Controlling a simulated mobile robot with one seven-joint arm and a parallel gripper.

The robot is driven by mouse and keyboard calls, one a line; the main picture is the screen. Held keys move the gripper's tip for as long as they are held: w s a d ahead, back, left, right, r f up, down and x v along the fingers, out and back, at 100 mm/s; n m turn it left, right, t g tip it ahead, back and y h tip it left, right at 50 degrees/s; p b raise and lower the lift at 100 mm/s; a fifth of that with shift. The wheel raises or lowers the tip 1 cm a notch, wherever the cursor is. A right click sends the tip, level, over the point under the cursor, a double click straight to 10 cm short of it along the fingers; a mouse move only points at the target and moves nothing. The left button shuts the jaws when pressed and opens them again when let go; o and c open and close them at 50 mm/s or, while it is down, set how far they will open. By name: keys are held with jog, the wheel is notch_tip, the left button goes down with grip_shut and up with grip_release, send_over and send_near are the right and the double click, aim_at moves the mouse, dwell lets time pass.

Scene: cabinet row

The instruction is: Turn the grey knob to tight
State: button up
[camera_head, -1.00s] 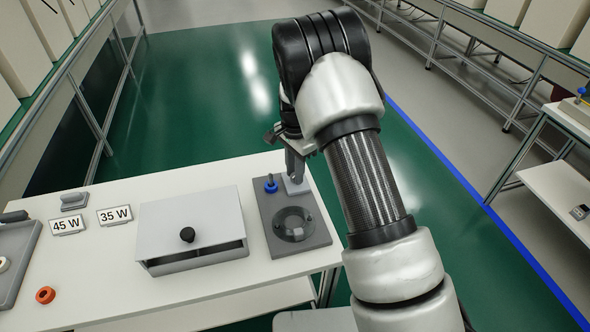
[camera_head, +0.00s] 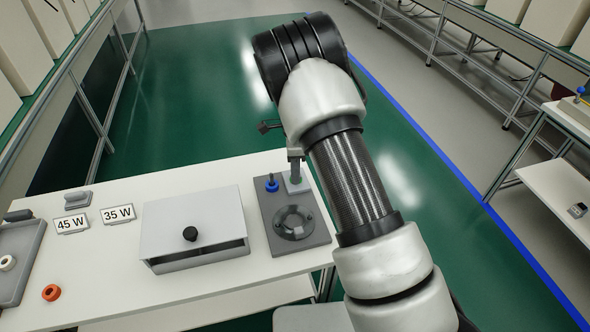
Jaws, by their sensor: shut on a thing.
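A dark grey base plate (camera_head: 264,236) lies at the right end of the white table. A small light grey square block (camera_head: 306,187) sits at its far right corner, with a bit of green showing. My gripper (camera_head: 295,178) points down onto this block and is shut at its top. The grey knob appears to be between the fingers there, mostly hidden by them, so its turn angle cannot be read.
A blue ring on a peg (camera_head: 272,184) stands close left of my gripper. Signs "35 W" (camera_head: 118,214) and "45 W" (camera_head: 71,224), an orange ring (camera_head: 51,293) and a grey tray (camera_head: 28,272) are farther left.

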jog(key=shift+w+r, duration=0.1)
jog(key=o, duration=1.1)
jog(key=shift+r+p, duration=0.8)
jog(key=shift+r, duration=7.9)
